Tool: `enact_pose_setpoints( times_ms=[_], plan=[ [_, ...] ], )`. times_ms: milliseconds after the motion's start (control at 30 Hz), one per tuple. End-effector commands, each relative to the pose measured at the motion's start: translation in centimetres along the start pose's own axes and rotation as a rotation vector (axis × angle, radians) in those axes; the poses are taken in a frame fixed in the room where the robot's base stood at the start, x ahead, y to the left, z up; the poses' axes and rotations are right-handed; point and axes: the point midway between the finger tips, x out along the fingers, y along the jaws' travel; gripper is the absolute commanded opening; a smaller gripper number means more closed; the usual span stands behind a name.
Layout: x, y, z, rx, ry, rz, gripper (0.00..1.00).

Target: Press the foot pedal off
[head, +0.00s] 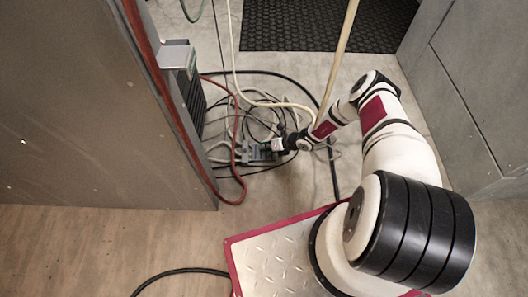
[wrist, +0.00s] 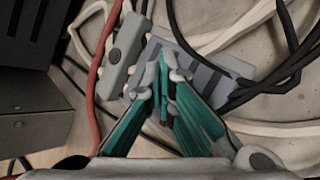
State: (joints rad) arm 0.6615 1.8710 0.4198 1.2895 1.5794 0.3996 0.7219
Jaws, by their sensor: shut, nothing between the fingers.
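A grey ridged block that looks like the foot pedal (wrist: 208,76) lies on the floor among cables in the wrist view. Beside it to the left is a narrower grey piece with a round dark spot (wrist: 125,55); I cannot tell whether the two are joined. My gripper (wrist: 164,76) has its teal fingers closed together and empty. The fingertips overlap the ridged block in the picture and hide part of it; I cannot tell whether they touch. In the head view the grey block (head: 262,152) shows small at my gripper (head: 276,146), partly covered.
Loose black and pale cables surround the block, and a red hose (head: 240,180) runs along its left. A grey cabinet panel (head: 75,100) stands left, with a dark-sided unit (head: 190,85) beyond it. Grey panels stand right.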

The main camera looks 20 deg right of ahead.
Motion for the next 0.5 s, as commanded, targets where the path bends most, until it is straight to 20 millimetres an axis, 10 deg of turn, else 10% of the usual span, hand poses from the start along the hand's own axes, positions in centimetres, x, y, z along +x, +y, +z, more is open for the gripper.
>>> enact_pose_setpoints(
  times_ms=[500],
  plan=[
    [0.45, -0.25, -0.56, 0.0, 0.004, 0.0, 0.0]
  ],
)
